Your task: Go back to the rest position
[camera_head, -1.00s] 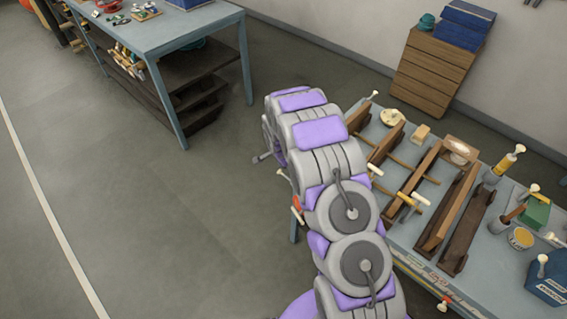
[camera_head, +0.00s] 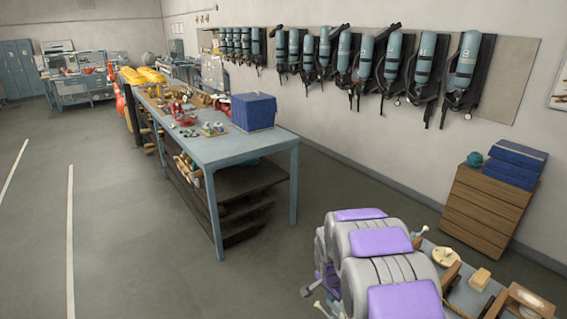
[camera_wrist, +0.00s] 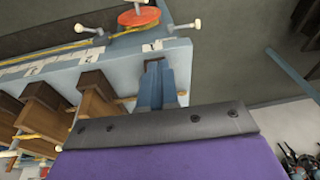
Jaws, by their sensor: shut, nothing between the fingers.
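In the wrist view, my gripper (camera_wrist: 165,128) shows as a dark bar with screws on a purple body, at the bottom of the picture. It is shut and holds nothing. Past it are a pale blue table edge (camera_wrist: 75,65) and wooden racks (camera_wrist: 95,95). In the head view, my grey and purple arm rises from the bottom right beside the near workbench (camera_head: 460,290). The fingertips do not show there.
A blue table (camera_head: 235,150) with a blue box (camera_head: 253,111) and small parts stands left of my arm. A wooden drawer chest (camera_head: 483,210) stands by the wall. Breathing sets (camera_head: 420,60) hang along the wall. The floor (camera_head: 120,260) at left is clear.

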